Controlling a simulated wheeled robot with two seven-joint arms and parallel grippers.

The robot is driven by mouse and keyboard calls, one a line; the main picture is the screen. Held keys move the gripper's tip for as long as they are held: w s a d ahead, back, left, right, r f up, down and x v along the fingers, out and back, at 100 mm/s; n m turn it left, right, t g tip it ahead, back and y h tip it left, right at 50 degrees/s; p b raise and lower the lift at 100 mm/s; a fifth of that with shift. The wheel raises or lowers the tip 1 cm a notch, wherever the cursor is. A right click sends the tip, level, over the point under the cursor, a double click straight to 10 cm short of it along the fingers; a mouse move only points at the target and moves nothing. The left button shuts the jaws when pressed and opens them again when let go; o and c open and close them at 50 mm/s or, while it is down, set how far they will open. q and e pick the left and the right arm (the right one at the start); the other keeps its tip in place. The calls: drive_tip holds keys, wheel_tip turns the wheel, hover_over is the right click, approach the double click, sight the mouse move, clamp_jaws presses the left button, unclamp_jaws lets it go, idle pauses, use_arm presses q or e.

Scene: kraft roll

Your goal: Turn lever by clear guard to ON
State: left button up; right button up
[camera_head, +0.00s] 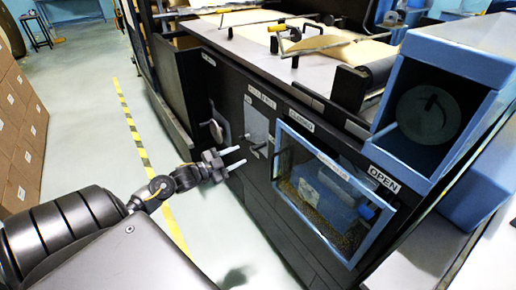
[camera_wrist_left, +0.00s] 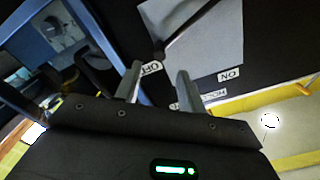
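A pale grey switch plate (camera_head: 257,124) with a small lever (camera_head: 259,147) is on the dark machine front, left of the clear guard (camera_head: 327,192) in its blue frame. In the left wrist view the plate (camera_wrist_left: 190,28) is close ahead, with an OFF label (camera_wrist_left: 151,68) by one fingertip and an ON label (camera_wrist_left: 230,75) to the right. My left gripper (camera_head: 239,156) is open and empty, fingers pointing at the machine just left of the lever; it also shows in the left wrist view (camera_wrist_left: 159,71). Contact with the lever cannot be told. My right gripper is out of view.
CLOSED (camera_head: 274,118) and OPEN (camera_head: 383,180) labels sit by the guard. A grey knob (camera_head: 216,130) sticks out left of the plate. A blue housing (camera_head: 440,90) juts out at right. Stacked cartons (camera_head: 20,130) stand far left; the floor between is clear.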

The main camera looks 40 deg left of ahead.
sight(258, 148)
use_arm(q)
drive_tip(key=x, duration=0.9)
drive_tip(key=shift+w+d, duration=0.1)
drive_tip(key=shift+w, duration=0.3)
drive_tip(key=shift+f, duration=0.1)
clamp_jaws()
